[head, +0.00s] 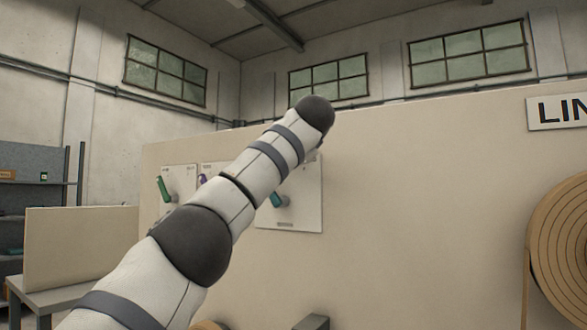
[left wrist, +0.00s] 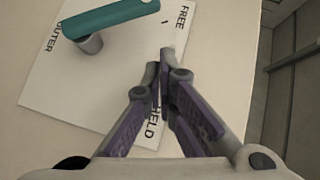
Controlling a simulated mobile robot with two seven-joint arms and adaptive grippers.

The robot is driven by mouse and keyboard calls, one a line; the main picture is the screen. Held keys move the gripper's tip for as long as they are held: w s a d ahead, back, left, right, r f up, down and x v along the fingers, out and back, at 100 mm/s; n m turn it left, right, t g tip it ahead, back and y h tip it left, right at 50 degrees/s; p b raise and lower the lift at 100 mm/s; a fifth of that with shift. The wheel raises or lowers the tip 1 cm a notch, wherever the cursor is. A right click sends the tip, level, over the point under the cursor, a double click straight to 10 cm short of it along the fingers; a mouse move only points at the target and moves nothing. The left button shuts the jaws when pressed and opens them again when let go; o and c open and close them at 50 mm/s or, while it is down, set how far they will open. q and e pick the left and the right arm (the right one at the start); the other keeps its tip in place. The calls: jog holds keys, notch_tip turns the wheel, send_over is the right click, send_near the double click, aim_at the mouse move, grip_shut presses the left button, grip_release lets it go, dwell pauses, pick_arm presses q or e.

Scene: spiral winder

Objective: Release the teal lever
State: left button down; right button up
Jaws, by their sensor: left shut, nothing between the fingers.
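The teal lever (left wrist: 112,18) crosses the top of the left wrist view. It is fixed at a round grey pivot (left wrist: 90,43) on a white plate (left wrist: 60,95) marked FREE, HELD and OUTER. Its free end is near the FREE side, at the top. My left gripper (left wrist: 161,66) is shut and empty, a little below that end in the picture and apart from it. In the head view the teal lever (head: 277,199) shows in part beside my left arm, on its plate (head: 308,205). My left fingers are hidden there. My right gripper is out of view.
A green lever (head: 164,189) and a purple lever (head: 202,179) sit on plates to the left on the same beige wall (head: 430,180). A large tan coil (head: 562,235) is at the right. The wall between the teal lever's plate and the coil is clear.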

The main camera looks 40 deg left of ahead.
pick_arm(q)
jog(key=s+d+r+b, duration=0.2)
jog(key=s+d+r, duration=0.2)
jog(key=d, duration=0.3)
jog(key=shift+s+b, duration=0.4)
jog(key=shift+s, duration=0.4)
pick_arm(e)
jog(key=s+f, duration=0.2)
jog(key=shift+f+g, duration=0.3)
